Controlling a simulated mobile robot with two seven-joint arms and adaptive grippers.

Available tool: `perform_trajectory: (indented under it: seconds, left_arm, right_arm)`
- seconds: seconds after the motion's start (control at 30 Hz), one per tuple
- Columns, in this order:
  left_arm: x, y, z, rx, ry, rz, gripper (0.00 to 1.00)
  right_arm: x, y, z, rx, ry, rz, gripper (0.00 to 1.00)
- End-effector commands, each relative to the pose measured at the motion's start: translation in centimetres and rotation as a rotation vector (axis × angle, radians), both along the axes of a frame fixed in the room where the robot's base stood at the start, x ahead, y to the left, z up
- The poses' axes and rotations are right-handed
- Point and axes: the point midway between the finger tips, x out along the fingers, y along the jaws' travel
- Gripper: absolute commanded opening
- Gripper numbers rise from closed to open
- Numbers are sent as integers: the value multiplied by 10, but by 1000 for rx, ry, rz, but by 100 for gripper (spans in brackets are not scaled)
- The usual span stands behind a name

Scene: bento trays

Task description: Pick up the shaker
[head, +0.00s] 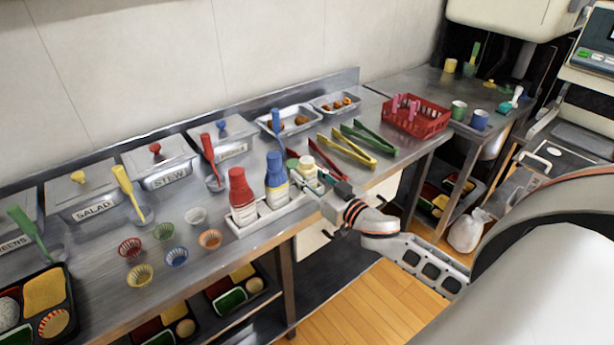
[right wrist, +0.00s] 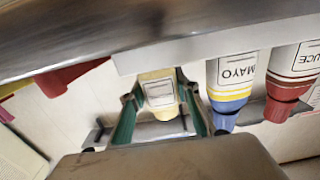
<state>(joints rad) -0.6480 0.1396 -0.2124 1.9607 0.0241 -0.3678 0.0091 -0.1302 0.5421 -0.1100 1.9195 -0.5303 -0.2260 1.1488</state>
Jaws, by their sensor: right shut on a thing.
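The shaker (head: 307,164) is small, with a pale yellow top, and stands upright at the right end of the white condiment caddy (head: 262,222). In the right wrist view the shaker (right wrist: 160,90) shows a pale label between two green-padded fingers. My right gripper (head: 312,178) reaches in from the right and is shut on the shaker. Its lower part is partly hidden by the gripper and the caddy wall, and I cannot tell whether it is clear of the caddy floor. My left gripper is not in view.
A blue-capped mayo bottle (head: 276,178) and a red sauce bottle (head: 242,196) stand in the caddy left of the shaker. Yellow tongs (head: 347,150), green tongs (head: 370,138) and a red basket (head: 416,118) lie behind and to the right. Small colored cups stand left of the caddy.

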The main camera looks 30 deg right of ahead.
Motion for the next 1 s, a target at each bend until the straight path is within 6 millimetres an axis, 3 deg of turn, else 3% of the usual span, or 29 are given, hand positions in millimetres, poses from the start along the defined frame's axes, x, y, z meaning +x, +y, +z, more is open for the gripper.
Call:
perform_trajectory:
  seconds: [0.23,0.7,1.0]
  left_arm:
    - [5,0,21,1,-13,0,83]
    - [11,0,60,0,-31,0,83]
    - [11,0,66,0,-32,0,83]
  right_arm:
    - [1,0,44,-2,-7,2,9]
    - [0,1,160,-2,-5,3,9]
    - [0,0,192,-1,-3,1,9]
